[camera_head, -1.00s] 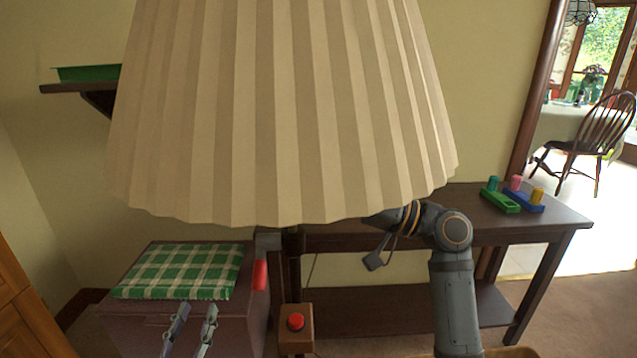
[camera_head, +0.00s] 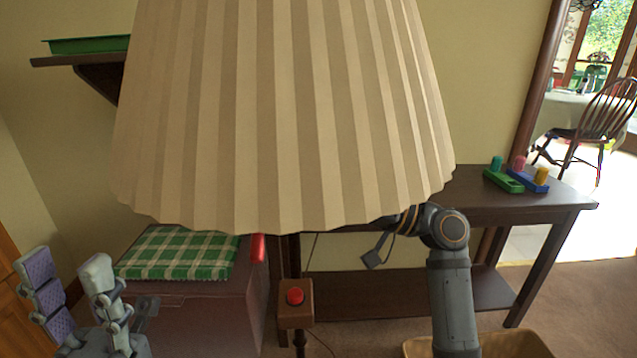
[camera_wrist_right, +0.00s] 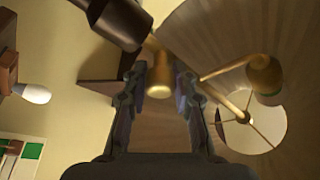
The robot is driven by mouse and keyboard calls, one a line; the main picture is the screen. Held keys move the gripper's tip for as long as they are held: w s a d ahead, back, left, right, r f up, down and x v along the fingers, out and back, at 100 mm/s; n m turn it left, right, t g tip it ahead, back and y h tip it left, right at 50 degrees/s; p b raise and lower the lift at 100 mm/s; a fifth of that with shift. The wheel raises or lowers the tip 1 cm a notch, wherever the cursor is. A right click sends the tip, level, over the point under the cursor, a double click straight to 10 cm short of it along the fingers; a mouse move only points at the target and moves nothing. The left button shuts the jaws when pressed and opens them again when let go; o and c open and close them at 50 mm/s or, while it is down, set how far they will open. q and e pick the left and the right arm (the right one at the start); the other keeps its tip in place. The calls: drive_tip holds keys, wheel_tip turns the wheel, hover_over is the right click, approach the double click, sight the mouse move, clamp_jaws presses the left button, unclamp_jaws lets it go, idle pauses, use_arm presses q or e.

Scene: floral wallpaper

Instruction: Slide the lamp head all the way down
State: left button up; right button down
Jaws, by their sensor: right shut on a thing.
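The lamp head is a big beige pleated shade (camera_head: 285,120) that fills the middle of the head view. Its inside shows at the right of the right wrist view (camera_wrist_right: 285,85), with a pale ring and brass parts. My right gripper (camera_wrist_right: 160,80) is shut on a brass fitting (camera_wrist_right: 159,90) of the lamp. In the head view the shade hides this gripper; only my right arm shows. My left gripper (camera_head: 65,265) is open and empty at the lower left, apart from the shade. The lamp's pole is mostly hidden.
A chest (camera_head: 210,310) with a green checked cushion (camera_head: 178,255) stands at the left. A red-button block (camera_head: 295,315) on a post and a red handle (camera_head: 257,248) sit below the shade. A dark table (camera_head: 490,208) stands behind; a green-topped shelf (camera_head: 80,60) is upper left.

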drive_tip(key=shift+f, duration=0.5)
drive_tip(key=c, duration=1.1)
unclamp_jaws()
drive_tip(key=shift+o, duration=0.2)
drive_tip(key=shift+r, duration=0.15)
drive_tip(key=v, duration=1.2)
